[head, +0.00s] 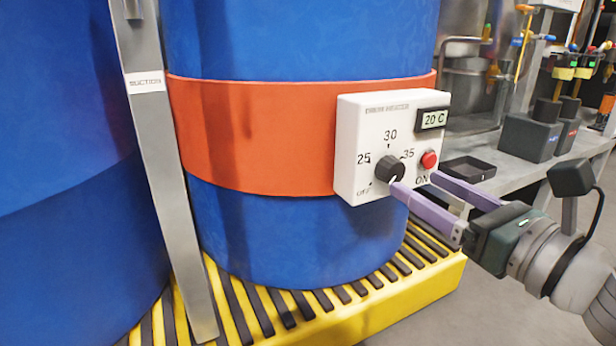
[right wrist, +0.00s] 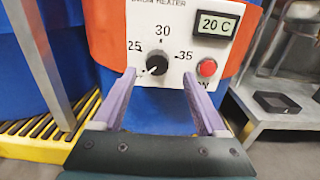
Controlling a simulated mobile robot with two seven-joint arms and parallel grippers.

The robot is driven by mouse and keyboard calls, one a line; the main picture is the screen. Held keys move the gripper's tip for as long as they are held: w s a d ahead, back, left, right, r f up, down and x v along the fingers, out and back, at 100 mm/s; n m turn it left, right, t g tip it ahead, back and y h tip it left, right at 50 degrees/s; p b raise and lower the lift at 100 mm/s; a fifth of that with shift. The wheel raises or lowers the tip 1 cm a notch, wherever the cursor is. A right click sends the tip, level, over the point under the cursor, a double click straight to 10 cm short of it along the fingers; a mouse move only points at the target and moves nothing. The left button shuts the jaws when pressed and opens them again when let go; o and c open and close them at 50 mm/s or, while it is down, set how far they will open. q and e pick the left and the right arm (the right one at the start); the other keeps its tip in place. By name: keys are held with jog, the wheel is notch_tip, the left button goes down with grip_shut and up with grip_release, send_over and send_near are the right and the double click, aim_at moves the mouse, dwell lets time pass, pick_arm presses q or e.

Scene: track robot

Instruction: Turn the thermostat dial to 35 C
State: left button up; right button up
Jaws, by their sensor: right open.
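The white thermostat box (head: 350,130) is on the orange band around a blue drum. Its black dial (head: 389,168) has marks OFF, 25, 30 and 35; the white pointer line is toward the lower left, near OFF. The display (head: 433,119) reads 20 C. My right gripper (head: 414,183) is open, its lilac fingers pointing at the panel just below and right of the dial. In the right wrist view the dial (right wrist: 157,63) appears between and just beyond the fingertips, with nothing held. My left gripper is not in view.
A red button (head: 429,160) marked ON is right of the dial, close to one fingertip. The drum (head: 290,235) stands on a yellow pallet with black slats (head: 340,310). A grey post (head: 165,170) is at left, and a grey bench (head: 520,175) with a black tray is at right.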

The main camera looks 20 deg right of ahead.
aim_at(397, 174)
jog(key=w, duration=0.4)
jog(key=shift+w+a+b, duration=0.1)
jog(key=shift+a+b, duration=0.2)
jog(key=shift+a, duration=0.05)
grip_shut()
